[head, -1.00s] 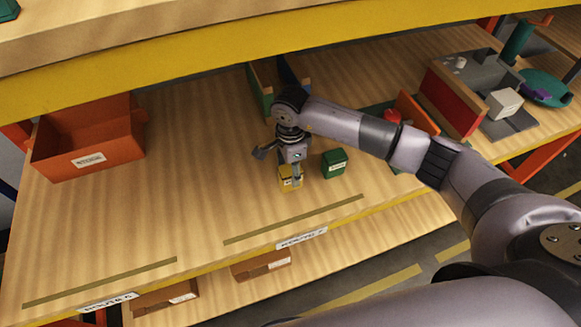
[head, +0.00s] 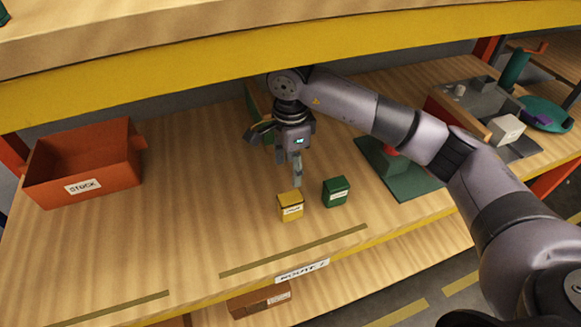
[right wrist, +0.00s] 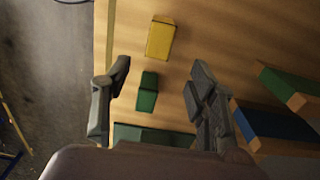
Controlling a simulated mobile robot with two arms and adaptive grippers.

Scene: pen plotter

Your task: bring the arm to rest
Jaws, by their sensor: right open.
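My right gripper (head: 278,158) is open and empty above the wooden shelf (head: 200,215), just behind a small yellow box (head: 290,206). It does not touch the box. Its two spread fingers also show in the right wrist view (right wrist: 160,95). A small green box (head: 336,191) stands to the right of the yellow one. In the right wrist view the yellow box (right wrist: 161,38) and the green box (right wrist: 147,92) lie beyond and between the fingers. My right arm reaches in from the right. My left gripper is not in view.
An orange stock bin (head: 85,165) stands at the left. A green board (head: 400,172) lies at the right, partly behind my arm. A yellow-edged upper shelf (head: 200,75) hangs close over my arm. Green and blue dividers (right wrist: 275,122) stand near the gripper. The shelf's left middle is clear.

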